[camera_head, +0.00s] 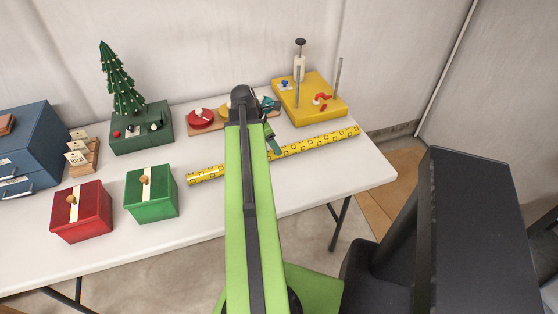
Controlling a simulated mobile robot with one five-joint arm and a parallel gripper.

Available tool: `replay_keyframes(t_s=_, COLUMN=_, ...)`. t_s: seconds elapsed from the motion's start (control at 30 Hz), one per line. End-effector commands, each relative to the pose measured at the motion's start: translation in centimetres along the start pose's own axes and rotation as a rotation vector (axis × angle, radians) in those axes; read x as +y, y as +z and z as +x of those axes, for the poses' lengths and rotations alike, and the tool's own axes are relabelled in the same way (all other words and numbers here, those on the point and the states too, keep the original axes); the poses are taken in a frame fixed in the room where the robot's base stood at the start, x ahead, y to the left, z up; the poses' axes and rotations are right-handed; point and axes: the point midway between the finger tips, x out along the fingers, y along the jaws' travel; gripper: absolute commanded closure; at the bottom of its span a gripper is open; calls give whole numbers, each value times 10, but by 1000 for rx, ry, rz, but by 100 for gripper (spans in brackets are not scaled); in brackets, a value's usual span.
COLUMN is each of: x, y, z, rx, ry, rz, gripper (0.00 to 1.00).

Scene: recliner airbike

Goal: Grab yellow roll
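The yellow roll (318,141) is a long patterned tube lying on the white table, slanting up to the right. Its left end (205,175) shows to the left of my green arm, and the arm hides a stretch of it. My gripper (272,143) is mostly hidden behind the arm's end. A small green part of it shows beside or over the middle of the roll. I cannot tell whether it touches the roll, or whether its fingers are open or shut.
A red box (81,214) and a green box (150,199) stand on the table (200,220) at the left front. A Christmas tree on a green base (140,139), a wooden board with red and yellow pieces (203,119) and a yellow block with rods (305,115) stand behind.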

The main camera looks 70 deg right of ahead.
Motion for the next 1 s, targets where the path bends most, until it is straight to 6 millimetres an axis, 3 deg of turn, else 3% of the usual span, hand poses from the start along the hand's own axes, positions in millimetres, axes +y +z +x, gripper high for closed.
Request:
replay_keyframes(t_s=0.13, x=0, y=0, z=7, rx=0, ry=0, rz=0, gripper=37)
replay_keyframes(t_s=0.4, x=-2, y=-1, z=51, rx=0, ry=1, rz=0, gripper=37)
replay_keyframes(t_s=0.67, x=-2, y=1, z=49, rx=0, ry=1, rz=-1, gripper=39)
replay_keyframes(t_s=1.0, x=-2, y=1, z=49, rx=0, ry=1, rz=-2, gripper=83)
